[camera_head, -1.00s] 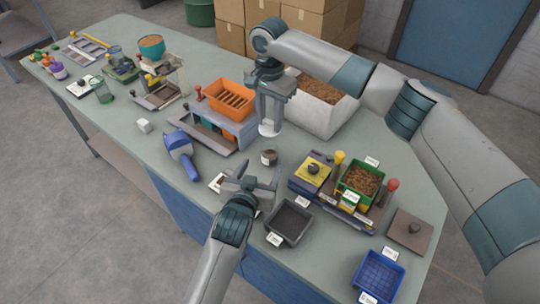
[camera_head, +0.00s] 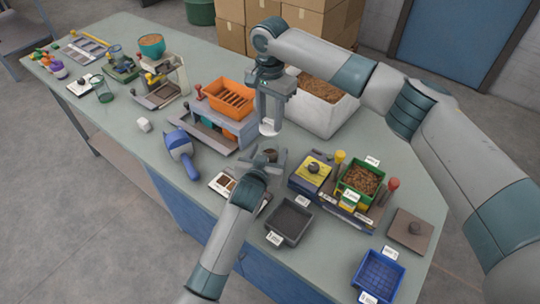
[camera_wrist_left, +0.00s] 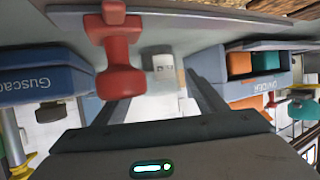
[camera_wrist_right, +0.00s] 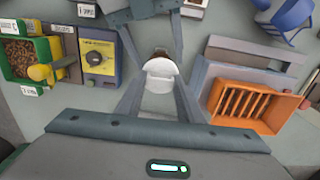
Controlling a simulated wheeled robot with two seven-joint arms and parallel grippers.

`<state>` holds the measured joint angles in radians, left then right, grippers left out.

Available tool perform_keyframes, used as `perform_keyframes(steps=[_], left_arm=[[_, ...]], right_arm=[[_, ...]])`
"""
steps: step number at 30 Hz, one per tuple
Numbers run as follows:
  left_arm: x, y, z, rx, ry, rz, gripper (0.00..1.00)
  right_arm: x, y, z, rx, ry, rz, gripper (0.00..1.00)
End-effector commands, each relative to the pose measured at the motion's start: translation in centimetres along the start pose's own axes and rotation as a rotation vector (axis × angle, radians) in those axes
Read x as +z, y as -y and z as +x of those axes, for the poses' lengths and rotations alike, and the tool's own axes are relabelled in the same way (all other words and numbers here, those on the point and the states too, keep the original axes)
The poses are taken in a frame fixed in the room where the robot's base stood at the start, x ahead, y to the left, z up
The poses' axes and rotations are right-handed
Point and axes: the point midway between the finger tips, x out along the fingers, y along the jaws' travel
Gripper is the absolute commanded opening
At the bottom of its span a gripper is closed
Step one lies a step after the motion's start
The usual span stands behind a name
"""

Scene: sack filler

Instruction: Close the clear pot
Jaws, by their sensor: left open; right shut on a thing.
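The clear pot (camera_head: 270,153) is small with dark contents and stands on the bench, partly hidden by my left gripper. My left gripper (camera_head: 266,158) is low at the pot, open, its fingers seemingly on either side of it; I cannot tell if they touch. My right gripper (camera_head: 269,122) points down above and behind the pot. It is shut on a whitish, round, lid-like piece (camera_wrist_right: 160,76), also visible in the head view (camera_head: 268,128). In the right wrist view this piece hides most of what is beneath it. The piece looks apart from the pot.
An orange slotted tray (camera_head: 230,98) on a stand is left of my right gripper. A yellow-topped device (camera_head: 313,169) and green bin (camera_head: 360,181) stand right of the pot. A dark tray (camera_head: 289,222) is in front, a blue scoop (camera_head: 181,149) left, and a white box (camera_head: 322,112) behind.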

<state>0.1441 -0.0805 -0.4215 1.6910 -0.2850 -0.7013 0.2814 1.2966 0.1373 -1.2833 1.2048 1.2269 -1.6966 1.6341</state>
Motion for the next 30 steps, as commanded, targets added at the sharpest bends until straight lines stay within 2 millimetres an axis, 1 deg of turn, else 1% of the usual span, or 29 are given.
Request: perform_keyframes(steps=[3, 6, 16, 17, 18, 20, 21, 23, 24, 25, 30], left_arm=[[0.0, 0.0, 1.0, 0.0, 0.001, 0.0, 0.65], [0.0, 0.0, 1.5, 0.0, 0.0, -0.001, 0.65], [0.0, 0.0, 1.7, 0.0, 0.0, 0.0, 0.65], [0.0, 0.0, 1.7, 0.0, 0.0, 0.0, 0.62], [0.0, 0.0, 1.7, 0.0, 0.0, 0.0, 0.53], [0.0, 0.0, 1.6, 0.0, 0.0, 0.0, 0.39], [0.0, 0.0, 1.6, 0.0, 0.0, 0.0, 0.29], [0.0, 0.0, 1.6, 0.0, 0.0, 0.0, 0.15], [0.0, 0.0, 1.6, 0.0, 0.001, 0.0, 0.05], [0.0, 0.0, 1.6, 0.0, 0.001, 0.0, 0.02], [0.0, 0.0, 1.6, 0.0, 0.001, 0.0, 0.02]], right_arm=[[0.0, 0.0, 0.0, 0.0, 0.0, 0.0, 0.13], [0.0, 0.0, 0.0, 0.0, 0.0, 0.0, 0.13], [0.0, 0.0, 0.0, 0.0, 0.0, 0.0, 0.13], [0.0, 0.0, 0.0, 0.0, 0.0, 0.0, 0.13], [0.0, 0.0, 0.0, 0.0, 0.0, 0.0, 0.13], [0.0, 0.0, 0.0, 0.0, 0.0, 0.0, 0.13], [0.0, 0.0, 0.0, 0.0, 0.0, 0.0, 0.13], [0.0, 0.0, 0.0, 0.0, 0.0, 0.0, 0.13], [0.0, 0.0, 0.0, 0.0, 0.0, 0.0, 0.13], [0.0, 0.0, 0.0, 0.0, 0.0, 0.0, 0.13], [0.0, 0.0, 0.6, 0.001, 0.001, 0.0, 0.13]])
